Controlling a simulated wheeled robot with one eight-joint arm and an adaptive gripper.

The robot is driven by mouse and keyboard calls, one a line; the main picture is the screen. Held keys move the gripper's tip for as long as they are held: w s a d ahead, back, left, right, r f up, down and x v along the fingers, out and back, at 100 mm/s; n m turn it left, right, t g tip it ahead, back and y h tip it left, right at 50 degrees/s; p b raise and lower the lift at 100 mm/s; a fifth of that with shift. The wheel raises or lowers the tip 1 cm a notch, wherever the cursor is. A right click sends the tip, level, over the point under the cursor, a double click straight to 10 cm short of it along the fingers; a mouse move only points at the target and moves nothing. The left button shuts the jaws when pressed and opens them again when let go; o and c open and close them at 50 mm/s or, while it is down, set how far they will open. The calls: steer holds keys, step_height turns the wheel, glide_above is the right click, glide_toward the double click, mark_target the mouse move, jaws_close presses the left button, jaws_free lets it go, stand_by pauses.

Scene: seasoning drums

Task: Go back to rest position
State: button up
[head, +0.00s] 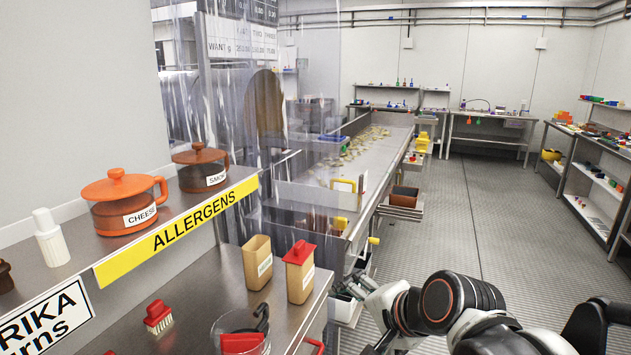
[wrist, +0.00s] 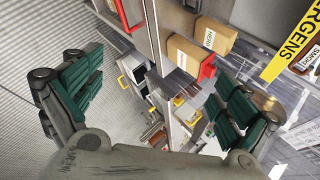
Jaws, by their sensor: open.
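My gripper (wrist: 155,100) is open in the wrist view, its green-padded fingers wide apart with nothing between them. In the head view my arm reaches in from the lower right, beside the shelf unit, and the fingers are not clearly seen there. Near the arm, on the lower steel shelf (head: 215,290), stand a tan container with a red lid (head: 299,278) and an open tan container (head: 257,268). In the wrist view a tan labelled container (wrist: 187,56) shows beyond the fingers, apart from them.
Orange CHEESE jar (head: 122,216) and brown SMOKE jar (head: 197,178) stand on the upper shelf with the yellow ALLERGENS strip (head: 180,230). The grey floor (head: 480,215) at right is open.

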steer(key=s+d+f+n+h, duration=0.1)
steer(key=s+d+n+h, duration=0.3)
steer(key=s+d+n, duration=0.6)
steer(key=s+d, duration=0.1)
steer(key=d, duration=0.2)
steer(key=shift+f+g+h, duration=0.35)
steer(key=shift+g+h, duration=0.05)
